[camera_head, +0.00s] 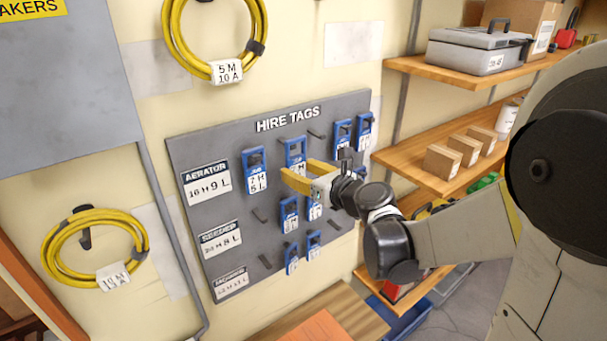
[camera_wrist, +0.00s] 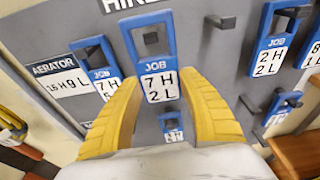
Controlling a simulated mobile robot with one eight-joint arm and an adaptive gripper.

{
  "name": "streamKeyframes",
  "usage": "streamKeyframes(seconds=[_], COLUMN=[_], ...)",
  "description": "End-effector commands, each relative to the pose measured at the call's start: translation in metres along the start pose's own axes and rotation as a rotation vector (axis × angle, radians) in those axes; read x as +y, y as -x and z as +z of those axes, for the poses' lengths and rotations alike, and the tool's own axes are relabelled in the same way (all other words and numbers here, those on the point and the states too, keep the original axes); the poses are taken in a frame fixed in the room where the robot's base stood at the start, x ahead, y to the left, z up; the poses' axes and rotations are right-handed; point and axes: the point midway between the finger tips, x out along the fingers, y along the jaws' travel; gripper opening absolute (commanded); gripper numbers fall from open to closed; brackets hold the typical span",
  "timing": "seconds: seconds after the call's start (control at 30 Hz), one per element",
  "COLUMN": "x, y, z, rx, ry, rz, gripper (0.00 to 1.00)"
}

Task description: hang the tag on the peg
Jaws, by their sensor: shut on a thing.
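The tag (camera_wrist: 160,88), a blue frame with a white label reading JOB 7 H 2 L, is between the yellow fingers of my gripper (camera_wrist: 156,82). The gripper is shut on its lower part. The tag is upright in front of the grey board (camera_head: 218,146). In the head view the held tag (camera_head: 295,147) is in the top row, above my gripper (camera_head: 296,171).
Other blue tags hang close by: one on the left (camera_head: 256,170), two on the right (camera_head: 342,135), several below (camera_head: 289,215). Wooden shelves with boxes (camera_head: 442,161) stand right of the board.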

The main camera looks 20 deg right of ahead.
Motion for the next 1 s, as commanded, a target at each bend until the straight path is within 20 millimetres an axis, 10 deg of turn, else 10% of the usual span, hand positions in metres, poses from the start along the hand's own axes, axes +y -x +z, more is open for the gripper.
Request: streamKeyframes(seconds=[1.0], x=[0.000], y=[-0.029], z=[-0.008], rx=[0.000], ry=[0.000], rz=[0.000], gripper=[0.24])
